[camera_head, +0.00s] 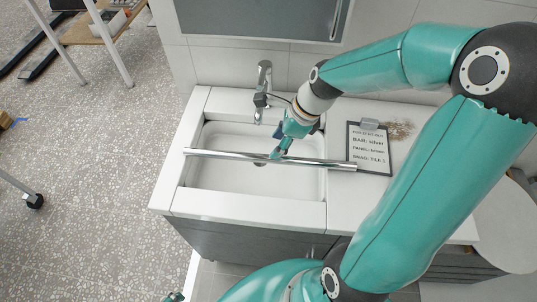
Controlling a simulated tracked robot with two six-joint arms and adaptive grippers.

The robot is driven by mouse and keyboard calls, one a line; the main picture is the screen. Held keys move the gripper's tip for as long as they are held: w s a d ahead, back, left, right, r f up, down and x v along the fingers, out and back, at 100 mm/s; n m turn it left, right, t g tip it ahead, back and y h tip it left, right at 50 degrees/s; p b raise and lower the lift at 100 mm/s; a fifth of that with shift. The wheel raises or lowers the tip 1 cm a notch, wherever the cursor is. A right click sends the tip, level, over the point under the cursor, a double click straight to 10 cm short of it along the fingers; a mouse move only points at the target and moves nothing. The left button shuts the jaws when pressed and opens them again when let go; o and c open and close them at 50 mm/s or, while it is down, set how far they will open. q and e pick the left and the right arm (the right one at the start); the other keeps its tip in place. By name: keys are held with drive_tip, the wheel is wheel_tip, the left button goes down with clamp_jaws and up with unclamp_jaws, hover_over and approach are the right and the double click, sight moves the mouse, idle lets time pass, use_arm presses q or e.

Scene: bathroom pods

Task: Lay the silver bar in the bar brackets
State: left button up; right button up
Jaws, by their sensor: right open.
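The silver bar (225,155) lies across the white sink basin, from the left rim to the counter on the right, where its end is close to the clipboard. My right gripper (278,153) is open at the middle of the bar, with a teal finger overlapping it. I cannot tell whether the finger touches the bar. A small teal piece at the bottom edge may be part of my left gripper (175,297); its jaws cannot be made out. I cannot make out the bar brackets.
A faucet (263,90) stands behind the basin (225,180). A clipboard (369,150) with a printed sheet reading "BAR: silver" lies on the right counter. A grey-framed panel (262,18) is on the wall. My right arm covers much of the right side. Speckled floor is open at left.

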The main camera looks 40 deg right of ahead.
sight(268, 159)
drive_tip(key=shift+a+x, duration=0.1)
drive_tip(key=shift+x, duration=1.3)
drive_tip(key=shift+a+x, duration=0.15)
drive_tip(key=shift+x, duration=1.2)
drive_tip(key=shift+s, duration=0.2)
clamp_jaws()
